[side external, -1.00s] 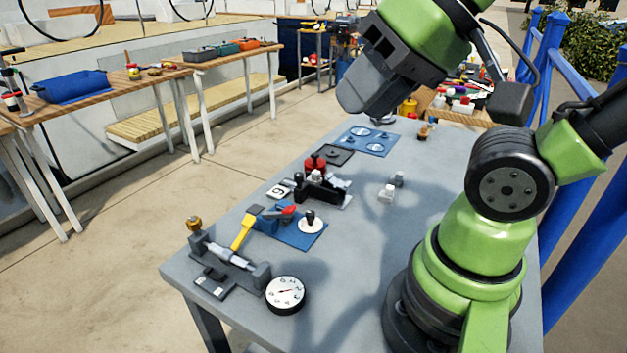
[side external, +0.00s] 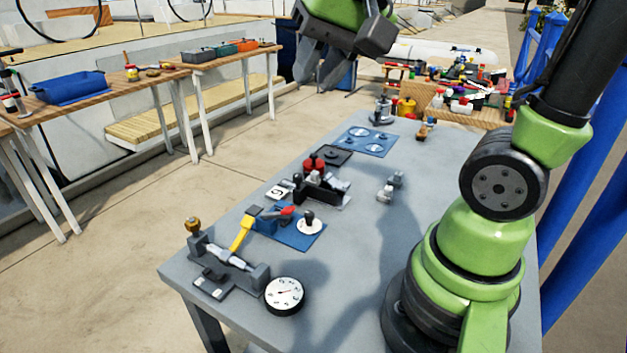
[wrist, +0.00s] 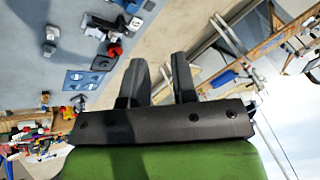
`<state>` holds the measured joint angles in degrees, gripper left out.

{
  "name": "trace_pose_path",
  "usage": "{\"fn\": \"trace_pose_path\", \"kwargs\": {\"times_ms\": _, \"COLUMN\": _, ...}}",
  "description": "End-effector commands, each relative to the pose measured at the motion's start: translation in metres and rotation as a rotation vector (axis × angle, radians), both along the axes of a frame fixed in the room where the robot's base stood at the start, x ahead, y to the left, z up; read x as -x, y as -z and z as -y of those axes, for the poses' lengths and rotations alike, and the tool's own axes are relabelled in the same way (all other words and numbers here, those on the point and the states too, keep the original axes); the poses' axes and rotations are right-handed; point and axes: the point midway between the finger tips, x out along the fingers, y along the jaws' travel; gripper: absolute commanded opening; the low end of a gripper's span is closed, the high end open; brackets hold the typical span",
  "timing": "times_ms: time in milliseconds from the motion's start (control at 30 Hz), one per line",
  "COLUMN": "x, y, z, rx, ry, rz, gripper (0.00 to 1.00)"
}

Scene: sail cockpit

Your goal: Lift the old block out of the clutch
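A black fixture (side external: 322,189) stands near the middle of the grey table with pale and red parts at it; it may be the clutch. It also shows in the wrist view (wrist: 118,25). I cannot make out the old block for certain in it. A small whitish block (side external: 385,196) and a grey one (side external: 397,179) stand to its right on the table.
A yellow lever (side external: 241,232), a blue plate with a black-knobbed disc (side external: 310,226) and a round dial (side external: 285,295) lie nearer on the table. A dark square pad (side external: 334,154) and a blue plate (side external: 368,141) lie toward the far end. The table's right side is largely clear.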

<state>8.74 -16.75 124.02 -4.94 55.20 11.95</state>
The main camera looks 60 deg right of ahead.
Motion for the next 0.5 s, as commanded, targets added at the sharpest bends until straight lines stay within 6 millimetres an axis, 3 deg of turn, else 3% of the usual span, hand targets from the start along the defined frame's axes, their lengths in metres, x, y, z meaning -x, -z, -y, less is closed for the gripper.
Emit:
{"fn": "trace_pose_path", "kwargs": {"times_ms": 33, "x": -0.017, "y": 0.006, "z": 0.012, "rx": -0.011, "ry": 0.064, "rz": -0.045, "gripper": 0.26}}
{"fn": "trace_pose_path", "kwargs": {"times_ms": 200, "x": -0.064, "y": 0.033, "z": 0.056, "rx": -0.054, "ry": 0.283, "rz": -0.170, "gripper": 0.26}}
{"fn": "trace_pose_path", "kwargs": {"times_ms": 400, "x": -0.102, "y": 0.090, "z": 0.117, "rx": -0.100, "ry": 0.546, "rz": -0.309, "gripper": 0.26}}
{"fn": "trace_pose_path", "kwargs": {"times_ms": 500, "x": -0.111, "y": 0.122, "z": 0.145, "rx": -0.119, "ry": 0.664, "rz": -0.368, "gripper": 0.26}}
